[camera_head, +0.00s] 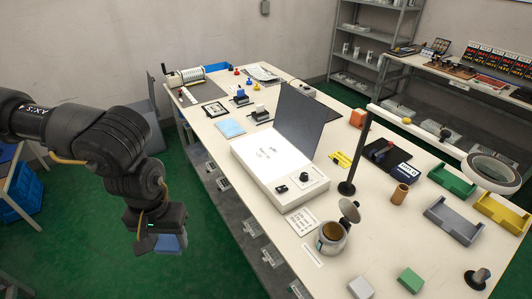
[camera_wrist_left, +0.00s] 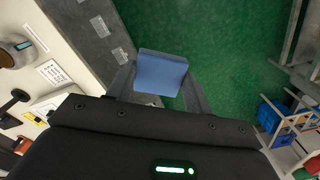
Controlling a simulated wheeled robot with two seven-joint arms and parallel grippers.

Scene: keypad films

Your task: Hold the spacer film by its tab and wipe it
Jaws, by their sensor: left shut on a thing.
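My left gripper (camera_head: 168,240) hangs over the green floor, left of the table. It is shut on a blue pad (camera_wrist_left: 160,70), which sits between its two fingers in the left wrist view. The blue pad also shows below the gripper in the head view (camera_head: 178,244). A flat light-blue sheet (camera_head: 230,128) lies on the table's left part, apart from the gripper. I cannot tell for sure which piece is the spacer film, and no tab can be made out. My right gripper is not in view.
The long white table (camera_head: 225,178) carries a white box with a dark raised panel (camera_head: 296,120), a black post (camera_head: 352,160), a lidded metal pot (camera_head: 332,238) and coloured trays (camera_head: 455,220). Blue crates (camera_wrist_left: 283,122) stand on the far side of the floor. The floor under my left gripper looks clear.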

